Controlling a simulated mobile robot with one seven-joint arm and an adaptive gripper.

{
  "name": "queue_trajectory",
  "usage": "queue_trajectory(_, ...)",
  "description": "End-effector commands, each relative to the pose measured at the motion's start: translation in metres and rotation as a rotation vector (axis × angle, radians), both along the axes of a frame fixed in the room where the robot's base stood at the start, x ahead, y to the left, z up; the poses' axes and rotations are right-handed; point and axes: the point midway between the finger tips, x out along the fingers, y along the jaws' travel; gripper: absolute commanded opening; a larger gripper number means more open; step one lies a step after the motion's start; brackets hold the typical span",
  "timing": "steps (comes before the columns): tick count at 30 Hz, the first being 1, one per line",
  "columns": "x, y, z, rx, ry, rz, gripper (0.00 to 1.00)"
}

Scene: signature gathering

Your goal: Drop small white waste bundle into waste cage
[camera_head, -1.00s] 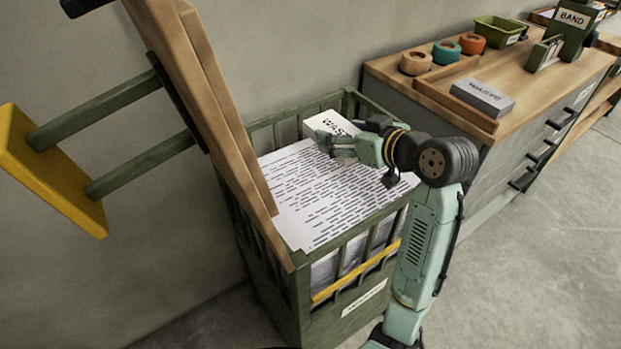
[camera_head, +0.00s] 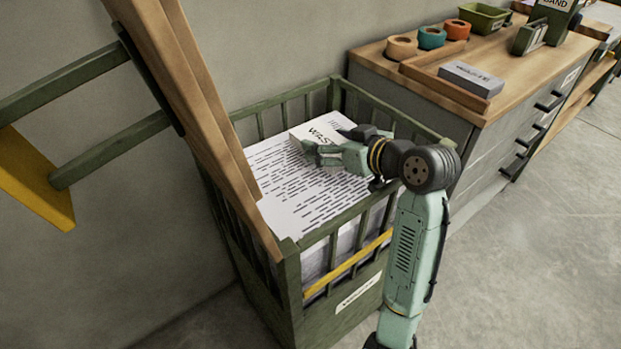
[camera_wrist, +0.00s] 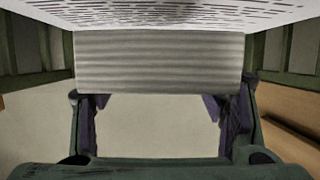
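The small white waste bundle (camera_head: 318,131), with dark lettering on its top, is inside the green waste cage (camera_head: 290,262), over the printed sheets there. My gripper (camera_head: 318,155) is at the bundle's near side, with its fingers at it. In the wrist view, the bundle's layered grey side (camera_wrist: 160,62) spans the space across my gripper's fingers (camera_wrist: 160,97). The fingers are wide apart and meet the bundle's edge, and their tips are partly hidden. My gripper appears shut on the bundle. Whether the bundle touches the sheets is unclear.
Printed white sheets (camera_head: 305,200) nearly fill the cage. A tilted wooden board (camera_head: 190,95) stands at the cage's left. At right, a wood-topped cabinet (camera_head: 495,105) holds tape rolls (camera_head: 432,38), a grey box (camera_head: 472,78) and a green bin (camera_head: 484,17).

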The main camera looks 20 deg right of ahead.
Motion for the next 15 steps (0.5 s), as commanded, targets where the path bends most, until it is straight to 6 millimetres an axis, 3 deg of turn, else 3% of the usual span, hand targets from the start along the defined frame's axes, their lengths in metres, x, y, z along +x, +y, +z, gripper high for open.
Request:
queue_trajectory(10, -0.0001, -0.0001, 0.0003, 0.000, 0.000, 0.000, 0.89)
queue_trajectory(15, 0.0000, -0.0001, 0.0001, 0.000, 0.000, 0.000, 0.90)
